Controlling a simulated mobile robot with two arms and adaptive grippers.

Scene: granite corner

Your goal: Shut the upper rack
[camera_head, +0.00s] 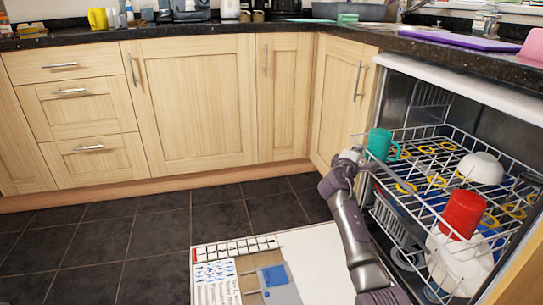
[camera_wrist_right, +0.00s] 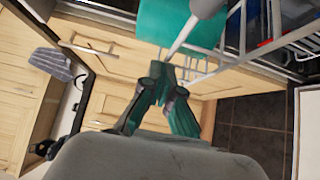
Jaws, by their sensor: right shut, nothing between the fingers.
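The upper rack (camera_head: 425,190) is a white wire basket pulled out of the open dishwasher at the right of the head view. It holds a teal mug (camera_head: 380,144), a red cup (camera_head: 462,214), a white bowl (camera_head: 481,168) and several yellow rings. My right gripper (camera_head: 368,164) is at the rack's left front corner, beside the teal mug. In the right wrist view my gripper (camera_wrist_right: 168,76) is shut and empty, with the mug (camera_wrist_right: 178,22) and rack wires just beyond its tips. I cannot tell whether the tips touch the rack. My left gripper is out of view.
Below are a lower rack (camera_head: 388,226) and a large white vessel (camera_head: 458,262). Wooden cabinets (camera_head: 190,105) and a dark counter (camera_head: 200,30) line the back. The dark tiled floor (camera_head: 130,235) is clear at the left.

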